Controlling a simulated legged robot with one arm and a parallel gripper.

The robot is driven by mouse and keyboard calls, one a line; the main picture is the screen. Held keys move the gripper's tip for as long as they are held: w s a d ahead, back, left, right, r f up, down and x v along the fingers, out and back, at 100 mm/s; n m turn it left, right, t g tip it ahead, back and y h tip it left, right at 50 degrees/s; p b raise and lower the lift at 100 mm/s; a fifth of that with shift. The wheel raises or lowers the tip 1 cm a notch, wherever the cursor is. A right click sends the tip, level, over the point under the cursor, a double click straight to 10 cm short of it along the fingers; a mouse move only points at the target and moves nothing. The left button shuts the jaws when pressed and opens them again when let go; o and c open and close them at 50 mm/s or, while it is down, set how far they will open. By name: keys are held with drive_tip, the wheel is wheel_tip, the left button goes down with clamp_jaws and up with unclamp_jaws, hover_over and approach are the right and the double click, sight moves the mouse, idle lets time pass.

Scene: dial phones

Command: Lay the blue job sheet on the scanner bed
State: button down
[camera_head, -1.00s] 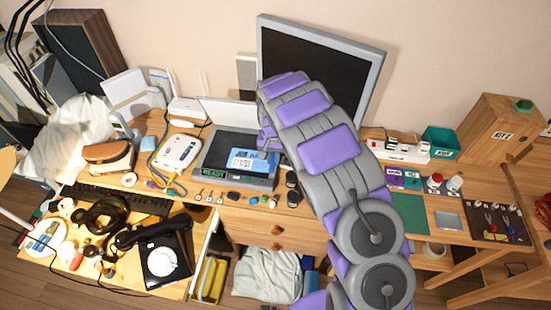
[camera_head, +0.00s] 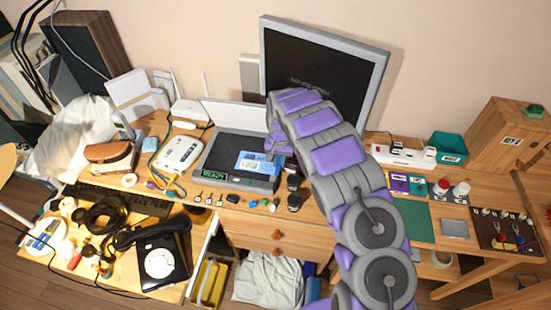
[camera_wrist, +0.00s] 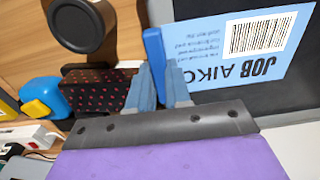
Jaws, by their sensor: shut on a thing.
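The blue job sheet (camera_head: 254,162), printed with JOB AIKO and a barcode, is over the right part of the dark scanner bed (camera_head: 222,150). It also shows at the right in the wrist view (camera_wrist: 205,45). My gripper (camera_head: 276,152) is at the sheet's right side. In the wrist view my gripper (camera_wrist: 158,75) is shut on an upright bright blue tab at the sheet's edge. The sheet looks about flat; I cannot tell whether it touches the glass. The scanner's front panel reads READY, and its pale lid (camera_head: 228,112) stands open behind.
A monitor (camera_head: 320,75) stands behind my arm. Dark round pots (camera_head: 293,190) stand right of the scanner. A white device (camera_head: 179,154) with cables is at its left. Small items line the desk's front edge. A green mat (camera_head: 416,222) lies at right.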

drive_tip(key=shift+d+f, duration=0.1)
drive_tip(key=shift+d, duration=0.2)
drive_tip(key=shift+a+f, duration=0.1)
drive_tip(key=shift+a, duration=0.25)
drive_tip(key=c, duration=1.3)
unclamp_jaws()
drive_tip(key=shift+a, duration=0.45)
drive_tip(key=shift+c, duration=0.2)
drive_tip(key=o, duration=0.3)
drive_tip(key=shift+d, duration=0.2)
drive_tip(key=shift+o, duration=0.3)
drive_tip(key=shift+d, duration=0.25)
drive_tip(key=shift+a, duration=0.15)
